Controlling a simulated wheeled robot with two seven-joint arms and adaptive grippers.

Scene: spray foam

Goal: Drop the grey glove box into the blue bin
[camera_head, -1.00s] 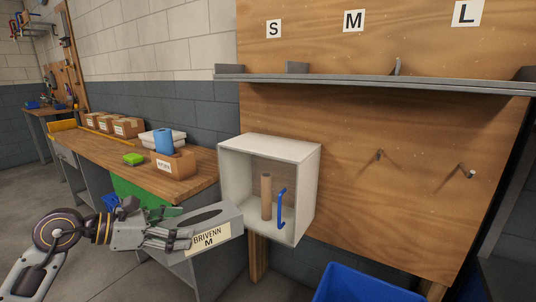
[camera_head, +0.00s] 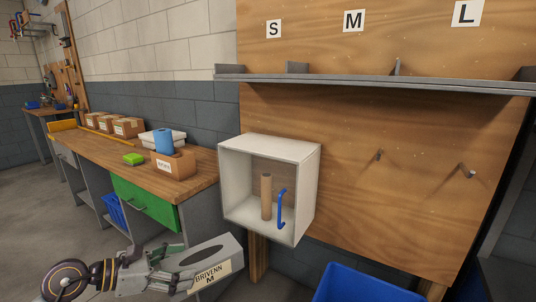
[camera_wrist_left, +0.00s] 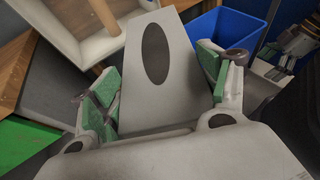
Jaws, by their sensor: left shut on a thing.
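The grey glove box (camera_head: 222,252) carries a label reading "BRIVENN M" and has a dark oval opening on top. My left gripper (camera_head: 170,270) is shut on its left end and holds it in the air, left of the blue bin (camera_head: 365,284). In the left wrist view the grey glove box (camera_wrist_left: 172,85) lies between the green-padded fingers (camera_wrist_left: 160,92). The blue bin (camera_wrist_left: 215,28) shows beyond it at the upper right. In the head view the bin stands on the floor at the bottom, partly cut off.
A white open cabinet (camera_head: 308,200) with a cardboard tube (camera_head: 266,196) and a blue handle (camera_head: 281,208) hangs between the workbench (camera_head: 100,150) and the wooden panel (camera_head: 400,180). A shelf (camera_head: 370,80) marked S, M, L is empty. The green drawer (camera_head: 145,204) is below the bench top.

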